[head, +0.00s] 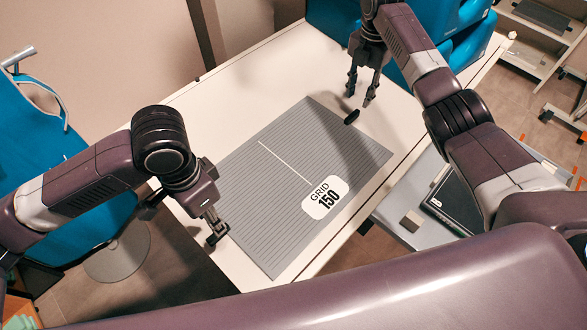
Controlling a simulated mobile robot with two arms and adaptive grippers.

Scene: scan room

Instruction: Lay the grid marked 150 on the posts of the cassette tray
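The grid (300,215), a flat grey ribbed panel with a white label reading GRID 150, lies on the white table. A small black piece, which looks like a handle (352,117), is at its far edge. My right gripper (362,94) is above and beyond that piece, fingers apart and empty. My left gripper (214,228) is at the grid's left edge, beside or around another dark piece; whether it grips is unclear. What looks like the cassette tray (393,213), pale grey-blue, is at the lower right with a dark panel (450,198) and a small block-like post (411,221). My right arm hides part of it.
The white table (270,70) has free room beyond the grid. Blue upholstered furniture stands at the back right (470,40) and at the left (35,120). A shelf trolley (540,35) stands at the far right. A gap separates the table from the tray.

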